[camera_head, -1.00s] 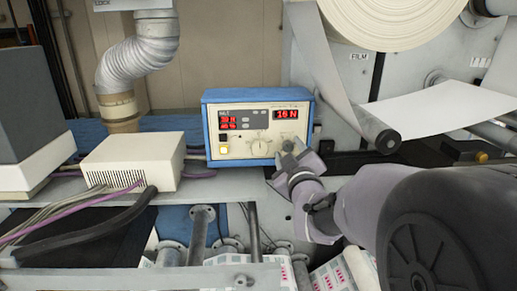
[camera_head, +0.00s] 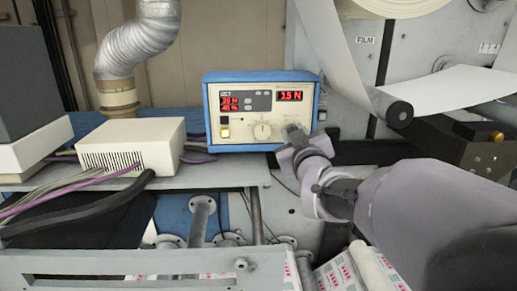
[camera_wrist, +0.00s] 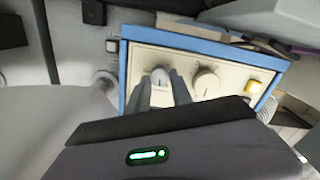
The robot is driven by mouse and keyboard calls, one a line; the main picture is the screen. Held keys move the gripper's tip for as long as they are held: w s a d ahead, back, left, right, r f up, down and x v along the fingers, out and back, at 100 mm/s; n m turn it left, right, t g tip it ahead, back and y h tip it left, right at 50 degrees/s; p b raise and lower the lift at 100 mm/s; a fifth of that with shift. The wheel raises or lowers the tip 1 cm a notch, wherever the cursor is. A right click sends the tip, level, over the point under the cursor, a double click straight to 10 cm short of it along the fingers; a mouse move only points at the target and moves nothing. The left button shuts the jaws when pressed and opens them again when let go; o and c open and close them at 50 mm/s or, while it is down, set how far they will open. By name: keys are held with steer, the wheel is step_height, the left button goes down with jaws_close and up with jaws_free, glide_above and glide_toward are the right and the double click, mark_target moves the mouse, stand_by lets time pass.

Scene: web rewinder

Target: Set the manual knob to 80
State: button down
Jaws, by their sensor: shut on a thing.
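A blue-framed control box (camera_head: 245,77) with a cream front stands on the shelf. A round dial knob (camera_head: 263,131) sits low in the middle of its face, and also shows in the wrist view (camera_wrist: 206,83). My gripper (camera_head: 291,133) reaches the lower right of the face from the right. In the wrist view its fingers are shut on a smaller pale knob (camera_wrist: 160,76), one finger on each side. In the head view the gripper hides this knob. I cannot read the knob labels or scale. The left red display (camera_head: 230,104) appears to read 20 N and 40 %.
The right red display (camera_head: 290,95) reads about 15 N. A yellow button (camera_wrist: 254,87) is on the face. A beige vented box (camera_head: 133,142) and cables stand to the left. A roller (camera_head: 399,112) with film is close on the right.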

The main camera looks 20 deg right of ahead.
steer(key=shift+d+f+m+b, duration=0.1)
steer(key=shift+m+b, duration=2.5)
steer(key=shift+m, duration=2.4)
steer(key=shift+d+m+b, duration=0.1)
steer(key=shift+m+b, duration=2.45)
steer(key=shift+m, duration=2.45)
steer(key=c, duration=1.1)
jaws_free()
